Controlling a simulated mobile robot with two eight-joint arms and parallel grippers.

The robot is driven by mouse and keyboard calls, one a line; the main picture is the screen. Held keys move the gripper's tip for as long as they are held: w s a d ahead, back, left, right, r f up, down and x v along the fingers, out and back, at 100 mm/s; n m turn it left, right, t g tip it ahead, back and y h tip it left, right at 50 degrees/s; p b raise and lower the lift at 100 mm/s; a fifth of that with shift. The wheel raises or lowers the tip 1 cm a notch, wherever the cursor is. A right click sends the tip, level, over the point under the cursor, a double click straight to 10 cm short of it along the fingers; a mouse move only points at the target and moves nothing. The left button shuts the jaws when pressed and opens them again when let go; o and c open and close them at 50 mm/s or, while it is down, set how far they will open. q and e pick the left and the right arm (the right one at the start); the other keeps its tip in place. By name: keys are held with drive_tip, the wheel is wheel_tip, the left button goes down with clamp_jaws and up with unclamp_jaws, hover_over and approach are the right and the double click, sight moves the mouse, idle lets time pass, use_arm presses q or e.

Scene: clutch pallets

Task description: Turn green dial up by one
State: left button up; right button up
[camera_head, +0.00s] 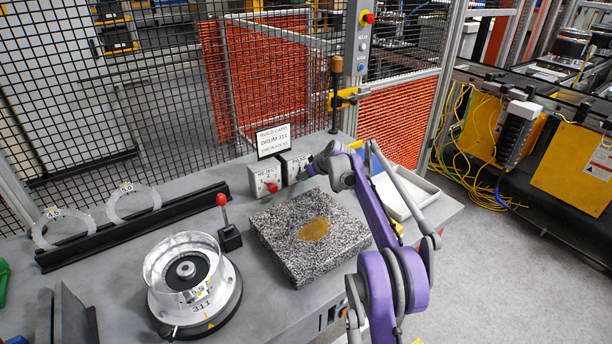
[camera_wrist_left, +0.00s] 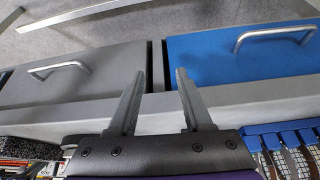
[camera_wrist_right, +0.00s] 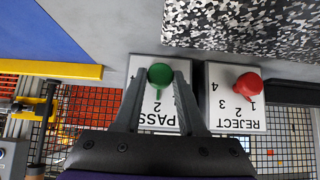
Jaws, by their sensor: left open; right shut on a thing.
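The green dial (camera_wrist_right: 160,73) is on the white-faced PASS box, which the head view shows beside the sign (camera_head: 296,160). In the right wrist view its pointer points down, close to the digit 2; the other digits are partly hidden by the fingers. My right gripper (camera_wrist_right: 159,88) is shut on the green dial, one finger on each side.
The REJECT box (camera_wrist_right: 236,110) with a red dial (camera_wrist_right: 248,83) stands right beside the PASS box. A speckled block (camera_head: 290,245) lies in front. A drum fixture (camera_head: 190,280), a red-knobbed lever (camera_head: 228,230) and a white tray (camera_head: 410,190) are also on the bench. Mesh fencing stands behind.

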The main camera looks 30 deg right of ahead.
clamp_jaws()
drive_tip(key=shift+d+r+m+y+p, duration=0.2)
drive_tip(key=shift+m+y+p, duration=0.1)
drive_tip(key=shift+y+p, duration=0.55)
drive_tip(key=shift+d+m+y+p, duration=0.15)
drive_tip(key=shift+m+y+p, duration=0.5)
drive_tip(key=shift+p, duration=0.5)
drive_tip(key=shift+w+d+f+m+y+p, duration=0.15)
drive_tip(key=shift+m+y+p, duration=0.2)
drive_tip(key=shift+y+p, duration=0.55)
use_arm(q)
wheel_tip(320, 180, up, 9)
drive_tip(key=w, duration=0.2)
drive_tip(key=shift+w+f+t+p, duration=0.15)
drive_tip(key=shift+w+t+p, duration=0.15)
drive_tip(key=shift+w+p, duration=0.15)
use_arm(e)
drive_tip(key=shift+f+m+y, duration=0.2)
drive_tip(key=shift+m+y, duration=0.4)
drive_tip(key=shift+y, duration=0.5)
drive_tip(key=o, duration=1.1)
unclamp_jaws()
drive_tip(key=shift+f, duration=0.1)
drive_tip(key=shift+c, duration=0.2)
